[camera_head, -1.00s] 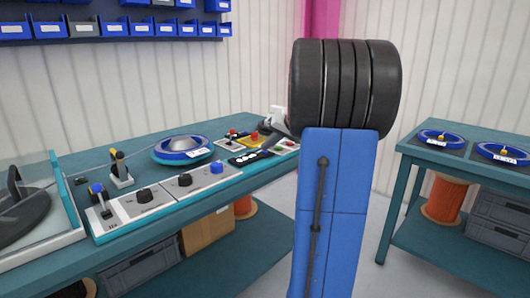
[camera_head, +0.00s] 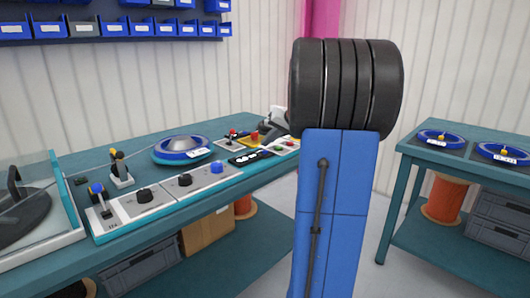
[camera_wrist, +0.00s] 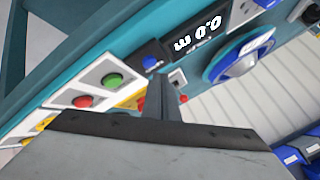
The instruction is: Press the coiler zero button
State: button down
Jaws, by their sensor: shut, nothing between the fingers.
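In the wrist view, a black display (camera_wrist: 197,35) reads 0.0 m. A small blue button (camera_wrist: 151,62) sits at its end, and I take it for the coiler zero button; I cannot read its label. The display also shows in the head view (camera_head: 248,157), small and dark, without a clear view of that button. My gripper (camera_wrist: 166,78) is shut and empty, its dark fingers reaching toward the blue button. Its tip appears just beside the button in the picture; I cannot tell whether they touch. In the head view my arm hides most of the gripper.
A green button (camera_wrist: 113,80) and a red button (camera_wrist: 82,101) are near the gripper. The bench (camera_head: 245,125) also carries a blue reel (camera_head: 182,149), black knobs (camera_head: 145,195) and a larger blue button (camera_head: 217,167). A second bench (camera_head: 450,160) with reels stands right.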

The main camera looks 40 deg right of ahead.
notch_tip(320, 180, up, 5)
jog(key=shift+f, duration=0.1)
dwell(0.5)
dwell(0.7)
jog(key=shift+n+g+y, duration=0.3)
jog(key=shift+n+g, duration=0.5)
jog(key=a, duration=0.4)
jog(key=s+a+f, duration=0.1)
jog(key=a, duration=0.4)
jog(key=s+a, duration=0.1)
jog(key=a, duration=0.3)
jog(key=shift+s+a+f, duration=0.25)
jog(key=shift+a+f, duration=0.1)
jog(key=shift+a, duration=0.05)
jog(key=s+a+f+n+g, duration=0.1)
jog(key=s+a+f, duration=0.1)
jog(key=s+a, duration=0.35)
jog(key=s+a+f+n+g, duration=0.1)
jog(key=s+a+f, duration=0.1)
jog(key=a, duration=0.6)
jog(key=s+a+f+n, duration=0.1)
jog(key=s+a+f, duration=0.2)
jog(key=s, duration=0.3)
jog(key=s+a+f+n+h, duration=0.1)
jog(key=s+a+f, duration=0.3)
jog(key=s+f, duration=0.1)
jog(key=s+a+f+n, duration=0.1)
jog(key=s+a+f, duration=0.3)
jog(key=s, duration=0.4)
jog(key=shift+n+g+h, duration=0.4)
